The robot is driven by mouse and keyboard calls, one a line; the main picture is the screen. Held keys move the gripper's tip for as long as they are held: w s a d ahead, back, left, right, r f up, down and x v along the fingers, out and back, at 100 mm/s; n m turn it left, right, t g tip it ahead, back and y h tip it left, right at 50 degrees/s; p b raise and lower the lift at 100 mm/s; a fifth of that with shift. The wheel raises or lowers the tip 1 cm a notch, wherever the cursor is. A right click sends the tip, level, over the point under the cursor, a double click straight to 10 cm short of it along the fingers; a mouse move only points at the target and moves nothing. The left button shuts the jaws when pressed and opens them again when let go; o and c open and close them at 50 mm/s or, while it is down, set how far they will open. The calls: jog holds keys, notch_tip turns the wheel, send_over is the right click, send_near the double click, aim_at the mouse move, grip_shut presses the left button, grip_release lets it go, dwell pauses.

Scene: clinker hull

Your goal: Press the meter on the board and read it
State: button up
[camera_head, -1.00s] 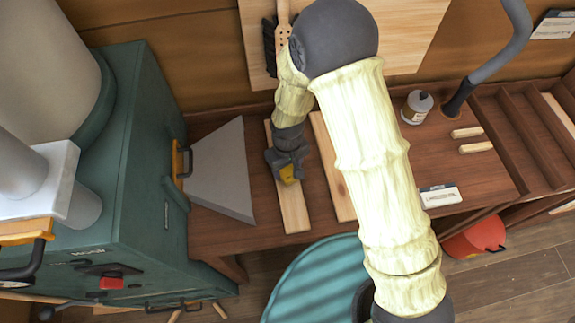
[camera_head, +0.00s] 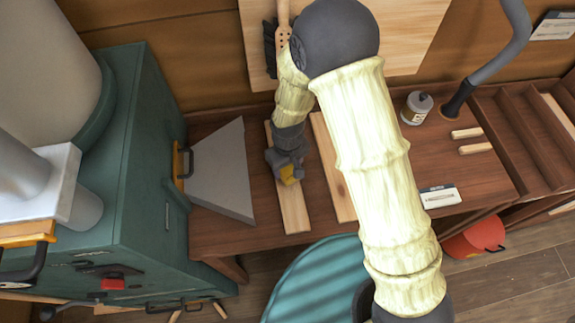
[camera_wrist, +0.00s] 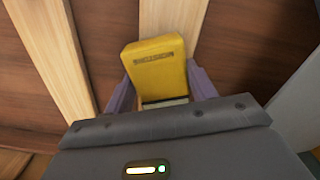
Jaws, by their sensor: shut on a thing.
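My gripper (camera_head: 288,172) is shut on the yellow meter (camera_head: 287,174), low over the left pale board (camera_head: 294,212) on the brown bench. In the wrist view the meter (camera_wrist: 157,68) sits between my two purple-grey fingers, with the board (camera_wrist: 172,20) behind it. A narrow pale strip shows at the meter's near end, and dark lettering too small to read is on its yellow face. No reading can be made out. Whether the meter's tip touches the board is hidden.
A second pale board (camera_head: 333,165) lies to the right. A grey wedge-shaped sheet (camera_head: 222,172) is to the left, beside a green machine (camera_head: 140,150). A white bottle (camera_head: 417,108), a labelled card (camera_head: 440,196) and two small wood sticks (camera_head: 476,148) lie further right.

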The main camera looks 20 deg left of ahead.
jog(key=shift+r+p, duration=2.55)
jog(key=shift+r, duration=1.2)
